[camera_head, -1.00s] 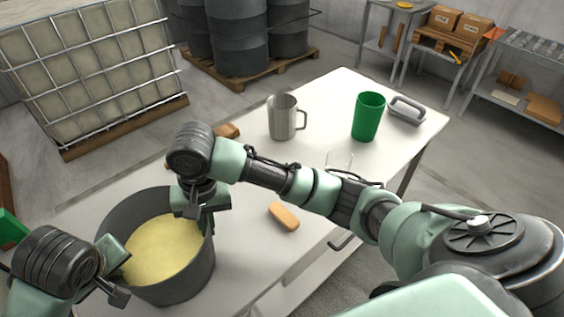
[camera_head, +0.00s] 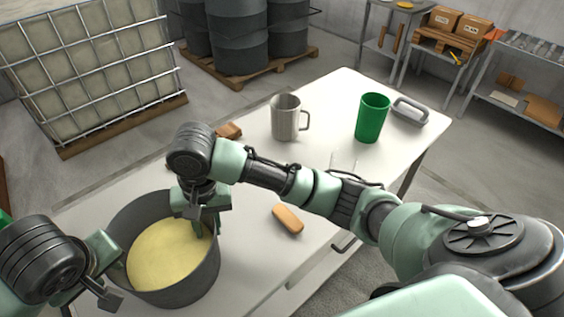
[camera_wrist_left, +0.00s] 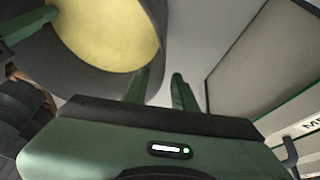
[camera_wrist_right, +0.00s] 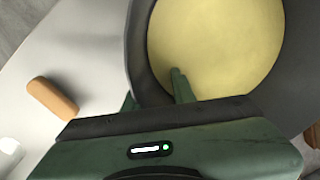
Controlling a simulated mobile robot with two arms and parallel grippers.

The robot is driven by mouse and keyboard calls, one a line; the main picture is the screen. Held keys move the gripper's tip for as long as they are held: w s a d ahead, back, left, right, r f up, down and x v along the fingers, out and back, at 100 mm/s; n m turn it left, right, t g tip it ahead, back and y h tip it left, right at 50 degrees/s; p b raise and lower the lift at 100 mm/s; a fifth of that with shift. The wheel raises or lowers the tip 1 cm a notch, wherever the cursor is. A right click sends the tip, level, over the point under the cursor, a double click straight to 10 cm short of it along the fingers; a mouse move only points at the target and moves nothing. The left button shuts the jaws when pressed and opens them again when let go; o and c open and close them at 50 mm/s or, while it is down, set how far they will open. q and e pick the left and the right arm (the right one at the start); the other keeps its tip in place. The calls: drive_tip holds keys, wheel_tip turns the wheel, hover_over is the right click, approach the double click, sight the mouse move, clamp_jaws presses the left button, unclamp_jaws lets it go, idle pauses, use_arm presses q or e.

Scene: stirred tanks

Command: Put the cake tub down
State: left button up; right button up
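The cake tub is a deep dark grey round tub (camera_head: 196,285) with pale yellow contents (camera_head: 165,262). It is at the near left of the white table and looks upright. My left gripper (camera_head: 108,275) is at the tub's left side. My right gripper (camera_head: 200,222) is at the tub's back right rim. In the right wrist view its fingers (camera_wrist_right: 153,90) are apart, one over the yellow contents and one outside the wall. The tub's underside is hidden.
The white table (camera_head: 330,120) holds a steel jug (camera_head: 285,120), a green cup (camera_head: 371,118), a grey handled item (camera_head: 410,112), a clear glass and an orange-brown block (camera_head: 288,219). A brown block (camera_head: 228,130) lies behind my right wrist. There is bare table right of the tub.

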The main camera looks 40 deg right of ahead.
drive_tip(key=shift+s+r, duration=0.2)
drive_tip(key=shift+s, duration=0.3)
drive_tip(key=shift+w, duration=0.15)
drive_tip(key=shift+w+r, duration=0.1)
drive_tip(key=shift+r, duration=0.1)
drive_tip(key=r, duration=0.7)
drive_tip(key=d+r, duration=0.1)
drive_tip(key=r, duration=0.2)
drive_tip(key=shift+s+r, duration=0.25)
drive_tip(key=shift+s, duration=0.05)
drive_tip(key=shift+s+r, duration=0.15)
drive_tip(key=shift+r, duration=0.4)
use_arm(q)
drive_tip(key=s+r, duration=0.2)
drive_tip(key=r, duration=0.1)
drive_tip(key=shift+s+d+r, duration=0.1)
drive_tip(key=shift+s+r, duration=0.05)
drive_tip(key=shift+s, duration=0.15)
use_arm(e)
drive_tip(key=shift+f, duration=0.1)
